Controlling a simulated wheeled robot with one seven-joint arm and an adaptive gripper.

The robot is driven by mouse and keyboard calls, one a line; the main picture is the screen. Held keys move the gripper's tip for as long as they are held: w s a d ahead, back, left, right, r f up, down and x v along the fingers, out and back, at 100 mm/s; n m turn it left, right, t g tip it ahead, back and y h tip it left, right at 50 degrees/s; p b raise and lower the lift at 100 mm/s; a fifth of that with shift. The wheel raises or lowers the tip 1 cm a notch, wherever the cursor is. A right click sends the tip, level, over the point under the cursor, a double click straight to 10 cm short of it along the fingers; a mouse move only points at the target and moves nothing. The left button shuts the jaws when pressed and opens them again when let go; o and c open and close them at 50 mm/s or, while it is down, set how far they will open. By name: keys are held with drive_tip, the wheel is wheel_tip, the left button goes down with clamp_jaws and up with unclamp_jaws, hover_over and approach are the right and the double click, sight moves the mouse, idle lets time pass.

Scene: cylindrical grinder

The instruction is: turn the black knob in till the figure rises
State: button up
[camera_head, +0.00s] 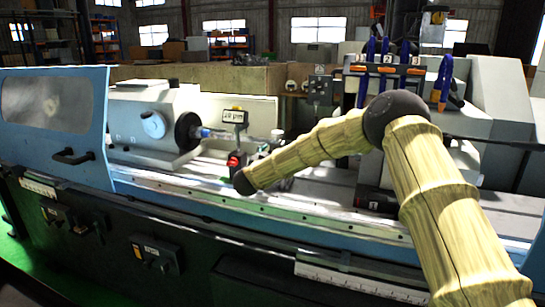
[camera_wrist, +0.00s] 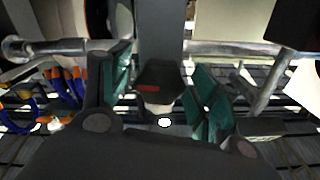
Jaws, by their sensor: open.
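A black knob (camera_wrist: 158,76) with a small red mark shows in the wrist view at the end of a grey post. My gripper (camera_wrist: 162,92) is open, with one teal-padded finger on each side of the knob. Gaps show beside the knob, and I cannot tell whether either finger touches it. In the head view a small display (camera_head: 234,116) on the machine reads what looks like 20 µm. My arm's bamboo-textured links reach in from the right, and the end of my arm covers most of the knob's area there. A red round part (camera_head: 235,160) shows below the display.
The grinder's blue guard (camera_head: 55,125) stands at the left, and the grey workhead (camera_head: 150,120) is beside it. A horizontal metal bar (camera_wrist: 55,46) runs behind the knob in the wrist view. Blue and orange hoses (camera_wrist: 70,85) are at its left. A long table rail (camera_head: 220,206) runs along the front.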

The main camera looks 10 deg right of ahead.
drive_tip(key=v, duration=1.2)
idle(1.6)
